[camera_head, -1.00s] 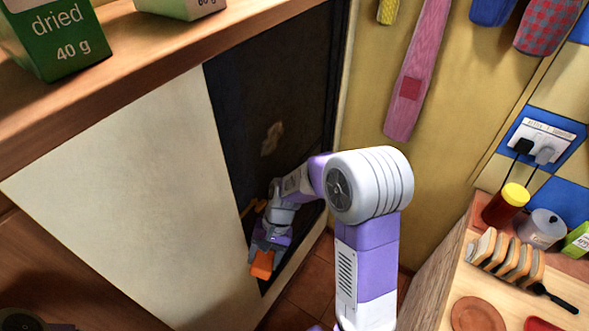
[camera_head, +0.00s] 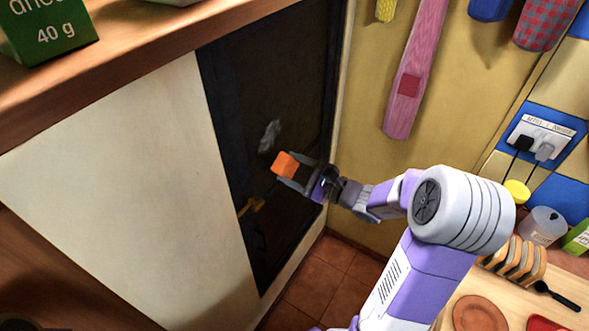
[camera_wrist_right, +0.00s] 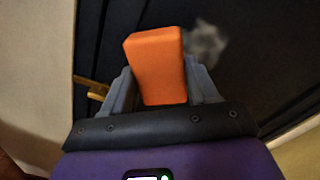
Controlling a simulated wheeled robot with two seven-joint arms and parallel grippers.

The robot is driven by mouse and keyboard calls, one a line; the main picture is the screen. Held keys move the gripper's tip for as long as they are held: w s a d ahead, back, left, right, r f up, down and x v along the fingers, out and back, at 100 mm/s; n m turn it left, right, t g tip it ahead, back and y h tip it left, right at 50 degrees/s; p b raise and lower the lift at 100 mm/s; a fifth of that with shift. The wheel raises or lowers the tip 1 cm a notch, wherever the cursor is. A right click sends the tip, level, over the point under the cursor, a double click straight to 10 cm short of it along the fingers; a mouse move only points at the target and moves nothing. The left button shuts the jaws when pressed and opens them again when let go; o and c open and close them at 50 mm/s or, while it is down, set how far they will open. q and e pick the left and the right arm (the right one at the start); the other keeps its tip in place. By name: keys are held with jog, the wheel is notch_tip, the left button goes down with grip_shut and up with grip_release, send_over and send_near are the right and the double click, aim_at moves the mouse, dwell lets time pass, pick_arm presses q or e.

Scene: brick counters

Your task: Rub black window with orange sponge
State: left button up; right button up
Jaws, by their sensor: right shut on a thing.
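The orange sponge (camera_head: 287,163) is held between the fingers of my right gripper (camera_head: 289,171), in front of the black window. It also shows upright between the fingers in the right wrist view (camera_wrist_right: 157,66). The black window (camera_head: 287,105) is a tall dark panel left of the yellow wall. A pale grey smudge (camera_head: 269,136) is on it, just up and left of the sponge; in the wrist view the smudge (camera_wrist_right: 206,42) is beside the sponge's right side. I cannot tell whether the sponge touches the window. My left gripper is not clearly in view.
A brass handle (camera_head: 250,206) sits low on the dark panel. A wooden shelf (camera_head: 130,62) with a green box (camera_head: 47,30) runs above left. A counter with a toast rack (camera_head: 516,260) and a brown plate (camera_head: 480,313) is at the lower right.

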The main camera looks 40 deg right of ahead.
jog(key=shift+w+d+r, duration=0.1)
jog(key=shift+d, duration=0.05)
jog(key=x, duration=0.5)
jog(key=shift+w, duration=0.35)
jog(key=shift+x, duration=0.8)
dwell(0.4)
